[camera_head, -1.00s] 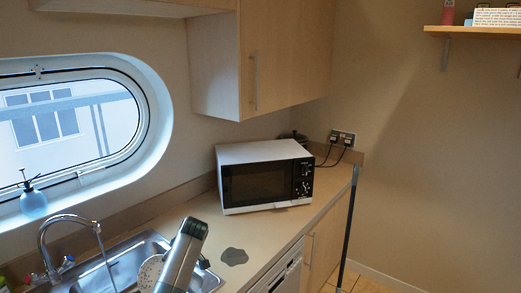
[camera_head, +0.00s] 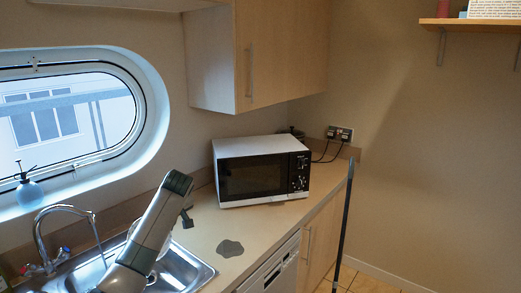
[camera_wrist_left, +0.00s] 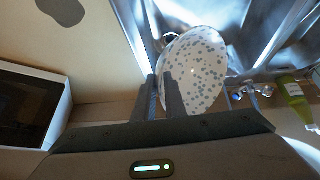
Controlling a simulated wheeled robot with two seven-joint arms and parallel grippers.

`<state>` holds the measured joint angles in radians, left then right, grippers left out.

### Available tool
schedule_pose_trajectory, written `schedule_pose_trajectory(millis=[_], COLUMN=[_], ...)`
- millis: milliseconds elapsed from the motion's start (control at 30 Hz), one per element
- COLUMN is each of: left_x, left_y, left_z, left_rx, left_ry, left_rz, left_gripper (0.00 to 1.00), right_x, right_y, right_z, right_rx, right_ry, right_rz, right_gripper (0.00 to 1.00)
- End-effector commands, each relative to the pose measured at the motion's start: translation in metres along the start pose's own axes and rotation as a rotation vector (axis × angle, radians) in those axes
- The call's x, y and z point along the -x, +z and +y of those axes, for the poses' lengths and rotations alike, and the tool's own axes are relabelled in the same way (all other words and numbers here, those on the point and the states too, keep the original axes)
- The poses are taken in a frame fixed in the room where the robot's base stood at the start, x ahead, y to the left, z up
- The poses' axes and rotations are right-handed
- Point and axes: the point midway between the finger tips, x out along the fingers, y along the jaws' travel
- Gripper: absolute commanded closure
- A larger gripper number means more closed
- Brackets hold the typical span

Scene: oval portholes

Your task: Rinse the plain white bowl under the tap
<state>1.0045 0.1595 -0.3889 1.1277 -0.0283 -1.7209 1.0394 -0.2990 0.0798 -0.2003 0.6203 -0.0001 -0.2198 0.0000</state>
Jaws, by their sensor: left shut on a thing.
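In the left wrist view my left gripper (camera_wrist_left: 161,84) is shut on the rim of a white bowl with grey-blue spots (camera_wrist_left: 197,72). The bowl is tilted and its spotted face shows. In the head view most of it is hidden behind my left arm (camera_head: 152,232); only a pale sliver (camera_head: 132,228) shows. No plain white bowl can be made out. The curved chrome tap (camera_head: 40,232) runs, and its water stream (camera_head: 100,245) falls left of my arm into the steel sink (camera_head: 190,268). Whether water touches the bowl is hidden. My right gripper is out of view.
A microwave (camera_head: 262,170) stands on the counter to the right. A grey patch (camera_head: 230,248) lies between it and the sink. A spray bottle (camera_head: 28,190) is on the porthole sill. A green bottle (camera_wrist_left: 293,92) shows in the wrist view. A cupboard (camera_head: 270,55) hangs above.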

Motion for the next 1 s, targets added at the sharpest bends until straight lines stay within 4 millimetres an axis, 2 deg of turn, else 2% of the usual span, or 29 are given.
schedule_pose_trajectory(millis=[67,167,367,667,1000], left_x=[0.017,0.04,0.074,0.1,0.108], left_y=[-0.004,0.003,0.035,0.106,0.195], left_z=[-0.001,-0.002,-0.011,-0.046,-0.114], left_rx=[-0.05,-0.124,-0.27,-0.475,-0.676], left_ry=[0.033,0.078,0.166,0.293,0.418], left_rz=[0.008,0.001,-0.014,-0.034,-0.053], left_gripper=[1.0,1.0,1.0,1.0,1.0], right_x=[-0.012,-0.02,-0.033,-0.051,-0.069], right_y=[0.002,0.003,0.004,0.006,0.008], right_z=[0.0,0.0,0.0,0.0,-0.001], right_rx=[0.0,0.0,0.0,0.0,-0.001], right_ry=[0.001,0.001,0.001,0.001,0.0], right_rz=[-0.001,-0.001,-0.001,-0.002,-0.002], right_gripper=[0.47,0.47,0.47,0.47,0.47])
